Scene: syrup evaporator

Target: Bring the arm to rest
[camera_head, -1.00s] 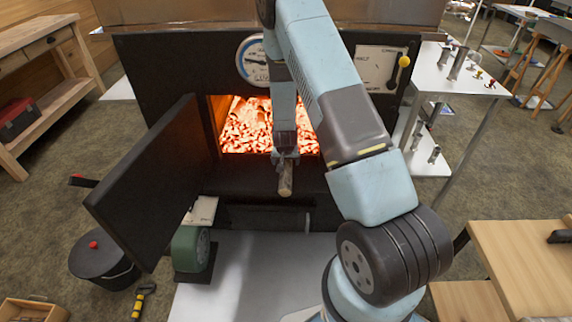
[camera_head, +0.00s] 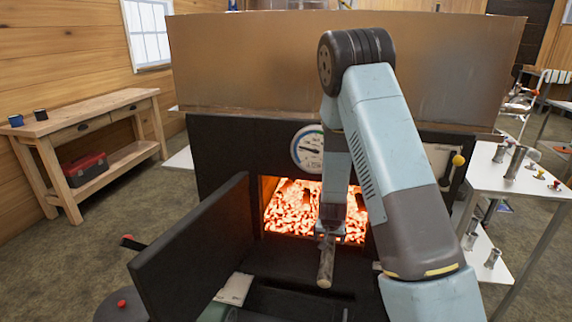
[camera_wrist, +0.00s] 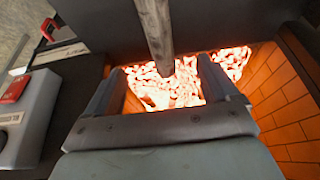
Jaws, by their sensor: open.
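My gripper (camera_head: 327,238) hangs from the bent arm in front of the lit firebox opening (camera_head: 290,205). In the wrist view its two fingers (camera_wrist: 161,68) stand wide apart. A wooden stick of firewood (camera_head: 326,264) shows just below the gripper in the head view. In the wrist view the stick (camera_wrist: 153,28) reaches from the top edge toward the gap between the fingertips, with clear space to both fingers. I cannot tell what it rests on. Glowing embers (camera_wrist: 165,92) lie behind it.
The black firebox door (camera_head: 200,258) stands swung open on the left. A round gauge (camera_head: 308,149) and a yellow-knobbed lever (camera_head: 457,160) are on the front panel. A white side table (camera_head: 520,185) stands right; a wooden workbench (camera_head: 90,112) stands back left.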

